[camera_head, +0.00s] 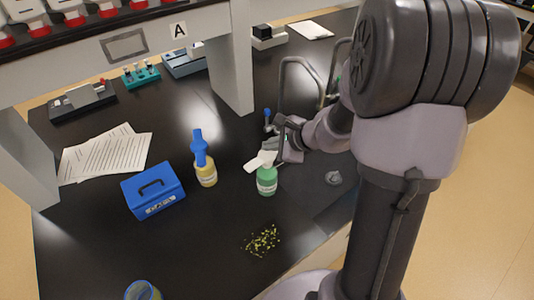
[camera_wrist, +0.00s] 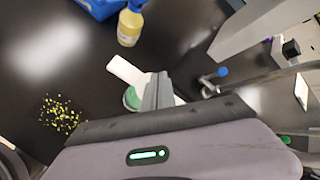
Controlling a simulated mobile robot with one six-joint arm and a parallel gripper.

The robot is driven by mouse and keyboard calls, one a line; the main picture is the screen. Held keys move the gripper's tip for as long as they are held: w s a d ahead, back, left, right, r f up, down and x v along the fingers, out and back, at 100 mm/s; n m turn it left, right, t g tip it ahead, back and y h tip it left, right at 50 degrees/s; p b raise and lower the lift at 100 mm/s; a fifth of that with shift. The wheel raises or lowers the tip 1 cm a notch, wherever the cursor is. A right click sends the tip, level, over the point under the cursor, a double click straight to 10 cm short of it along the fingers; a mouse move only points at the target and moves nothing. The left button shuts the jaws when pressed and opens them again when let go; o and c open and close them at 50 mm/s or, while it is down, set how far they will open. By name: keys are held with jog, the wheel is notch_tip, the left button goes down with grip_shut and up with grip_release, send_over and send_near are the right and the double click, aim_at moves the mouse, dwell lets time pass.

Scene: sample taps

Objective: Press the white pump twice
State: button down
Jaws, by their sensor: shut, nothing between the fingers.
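The white pump (camera_head: 255,162) tops a green bottle (camera_head: 267,181) that stands upright on the black bench, near its front edge. My gripper (camera_head: 268,149) is shut and empty, with its fingertips right at the pump head. In the wrist view the closed fingers (camera_wrist: 157,92) lie over the green bottle (camera_wrist: 131,98) and hide part of it, while the white spout (camera_wrist: 123,69) sticks out to the upper left. I cannot tell whether the fingers touch the pump or hover just above it.
A yellow bottle with a blue pump (camera_head: 205,170) stands to the left. A blue box (camera_head: 153,190) lies beyond it. Yellow-green bits (camera_head: 262,241) are scattered in front. A shelf post (camera_head: 229,75) rises behind.

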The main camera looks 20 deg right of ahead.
aim_at(270, 156)
jog(key=shift+f+b, duration=0.45)
jog(key=shift+b, duration=0.1)
jog(key=shift+f+b, duration=0.85)
jog(key=shift+b, duration=0.1)
dwell(0.8)
jog(key=shift+r, duration=0.1)
jog(key=shift+r+p, duration=1)
jog(key=shift+r, duration=0.2)
notch_tip(270, 156, up, 5)
jog(key=p, duration=0.4)
jog(key=shift+r, duration=0.1)
dwell(2.0)
